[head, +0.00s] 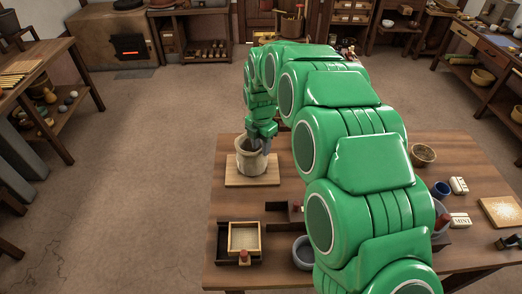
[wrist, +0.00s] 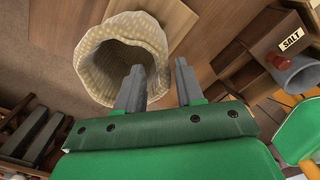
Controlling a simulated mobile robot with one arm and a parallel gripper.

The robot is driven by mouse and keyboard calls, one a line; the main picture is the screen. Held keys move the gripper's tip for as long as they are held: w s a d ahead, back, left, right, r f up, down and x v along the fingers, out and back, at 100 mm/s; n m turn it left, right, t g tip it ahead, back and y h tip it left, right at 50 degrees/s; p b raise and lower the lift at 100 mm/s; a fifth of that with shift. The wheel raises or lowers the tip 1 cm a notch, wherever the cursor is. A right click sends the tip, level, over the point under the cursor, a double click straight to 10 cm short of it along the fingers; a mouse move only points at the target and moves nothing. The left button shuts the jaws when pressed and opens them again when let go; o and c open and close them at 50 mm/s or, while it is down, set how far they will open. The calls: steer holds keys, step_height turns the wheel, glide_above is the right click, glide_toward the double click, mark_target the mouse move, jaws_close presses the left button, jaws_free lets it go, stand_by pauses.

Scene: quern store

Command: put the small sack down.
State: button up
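The small sack (head: 250,160) is pale and woven with an open, rolled top. It stands upright on a square wooden board (head: 235,180) at the left of the table in the head view. In the wrist view the sack (wrist: 90,50) is at the upper left, its dark mouth facing the camera. My gripper (head: 262,140) is at the sack's rim. In the wrist view my gripper (wrist: 158,82) has its fingers apart, the left one in front of the mouth and the right one outside the rim. Whether a finger touches the sack I cannot tell.
The table (head: 225,215) also holds a tray with a framed square (head: 245,237), a grey bowl (head: 303,252), a brown bowl (head: 423,153), a blue cup (head: 440,190) and labelled boxes. A box marked SALT (wrist: 266,40) is right of my gripper. My arm hides the table's middle.

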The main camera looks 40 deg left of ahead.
step_height(320, 180, up, 8)
steer(key=shift+f, duration=0.15)
steer(key=w+d+r+m, duration=0.2)
steer(key=d+r+m, duration=0.25)
steer(key=d, duration=0.65)
steer(key=w+d+r+m, duration=0.3)
steer(key=d+r+m, duration=0.15)
steer(key=d, duration=0.55)
steer(key=s+d+r+m, duration=0.2)
steer(key=d+m, duration=0.2)
steer(key=d, duration=0.5)
steer(key=s+d+r+m, duration=0.1)
steer(key=s+d+m, duration=0.1)
steer(key=d+m, duration=0.45)
steer(key=s+d+f+m+g, duration=0.1)
steer(key=s+d+m, duration=1.5)
steer(key=s+d, duration=0.6)
steer(key=shift+s+d+f+g, duration=0.25)
steer(key=shift+d+g, duration=0.15)
steer(key=shift+d, duration=0.5)
steer(key=shift+o, duration=0.2)
steer(key=shift+m, duration=0.25)
